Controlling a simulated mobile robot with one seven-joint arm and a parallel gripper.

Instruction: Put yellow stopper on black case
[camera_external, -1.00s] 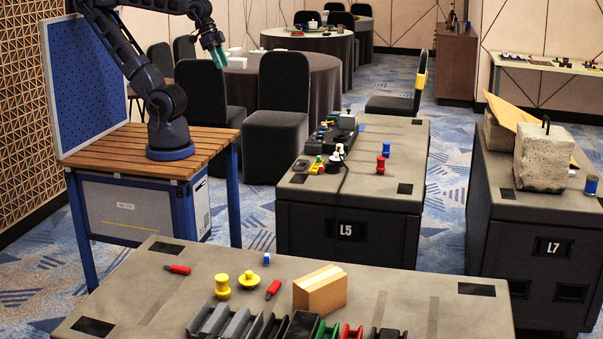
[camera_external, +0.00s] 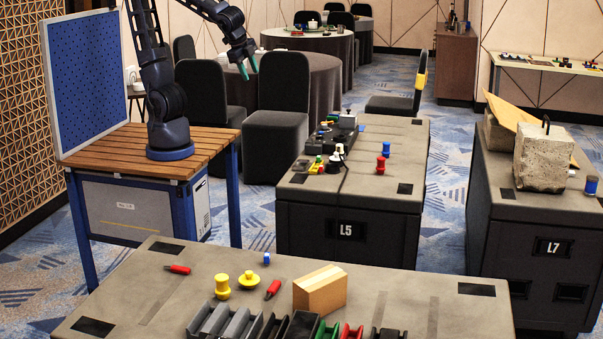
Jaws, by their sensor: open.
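Two yellow pieces stand on the grey-topped foreground table: a spool-shaped piece (camera_external: 222,287) and a wide-based knob (camera_external: 249,280) to its right. I cannot tell which is the stopper. A black open-topped case (camera_external: 302,326) sits in the row at the front edge, partly cut off by the picture's bottom. A large black case marked L5 (camera_external: 347,225) stands behind this table. My gripper (camera_external: 249,69) is open and empty, with its teal fingertips apart. It is in the air beyond the foreground table, well away from the yellow pieces.
Red pieces (camera_external: 177,269) lie near the yellow ones, with a small blue piece (camera_external: 266,258) behind. A cardboard box (camera_external: 320,291) stands to their right. Several coloured bins (camera_external: 243,325) line the front edge. The table's right side (camera_external: 410,305) is mostly clear.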

